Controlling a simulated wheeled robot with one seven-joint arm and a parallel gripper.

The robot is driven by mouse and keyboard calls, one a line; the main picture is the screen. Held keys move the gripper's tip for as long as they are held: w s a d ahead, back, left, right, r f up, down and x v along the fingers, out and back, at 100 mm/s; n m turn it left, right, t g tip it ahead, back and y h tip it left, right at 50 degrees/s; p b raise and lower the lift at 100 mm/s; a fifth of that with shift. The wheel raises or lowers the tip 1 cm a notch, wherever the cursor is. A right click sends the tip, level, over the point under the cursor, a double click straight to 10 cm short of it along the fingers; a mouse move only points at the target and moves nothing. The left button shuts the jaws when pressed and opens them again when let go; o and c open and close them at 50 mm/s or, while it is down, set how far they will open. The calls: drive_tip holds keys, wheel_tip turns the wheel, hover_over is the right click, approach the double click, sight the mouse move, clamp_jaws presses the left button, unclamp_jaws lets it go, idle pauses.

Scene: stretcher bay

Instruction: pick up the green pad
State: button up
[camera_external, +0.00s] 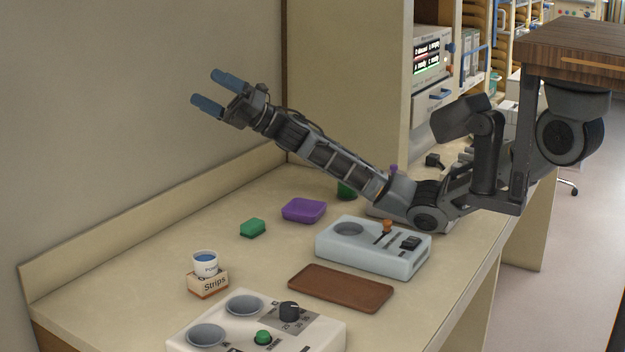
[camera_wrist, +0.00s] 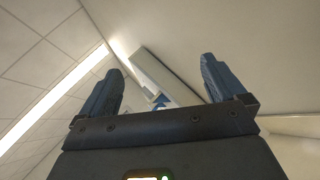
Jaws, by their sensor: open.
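The green pad (camera_external: 252,228) is a small green block lying flat on the beige counter (camera_external: 150,280), left of a purple block. My gripper (camera_external: 220,90) is raised high above the counter, up and left of the pad and well apart from it. Its two blue fingers are spread with nothing between them. In the wrist view my gripper (camera_wrist: 160,95) is also open and empty, facing the ceiling and upper wall, so the pad does not show there.
A purple block (camera_external: 303,210) lies close right of the pad. A cup (camera_external: 205,264) stands on a Strips box (camera_external: 208,284). A brown tray (camera_external: 341,288), a grey device (camera_external: 372,250) and a white panel (camera_external: 250,330) lie nearer. A green object (camera_external: 346,191) is partly hidden behind my arm.

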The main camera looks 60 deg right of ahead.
drive_tip(key=w+d+r+m+t+h+p, duration=0.1)
drive_tip(key=w+d+r+m+t+h, duration=0.2)
drive_tip(key=d+m+t+h, duration=0.75)
drive_tip(key=m+g+h+p, duration=0.4)
drive_tip(key=m+g+h, duration=0.6)
drive_tip(key=m, duration=1.2)
hover_over(254, 222)
drive_tip(key=w, duration=0.2)
wheel_tip(254, 222, down, 20)
drive_tip(key=s+f+m+g+y, duration=0.1)
drive_tip(key=s+f, duration=0.1)
drive_tip(key=f, duration=0.4)
drive_tip(key=s+f+m+g, duration=0.1)
drive_tip(key=f+g, duration=0.1)
drive_tip(key=f, duration=0.3)
drive_tip(key=s+f+m+g+y+p, duration=0.1)
drive_tip(key=s+f+g, duration=0.1)
drive_tip(key=f, duration=0.4)
drive_tip(key=shift+s+a+f+y, duration=0.1)
drive_tip(key=shift+s+f+y, duration=0.25)
wheel_tip(254, 222, down, 3)
drive_tip(key=shift+b+x, duration=1.05)
drive_tip(key=shift+b, duration=0.2)
drive_tip(key=shift+w, duration=0.45)
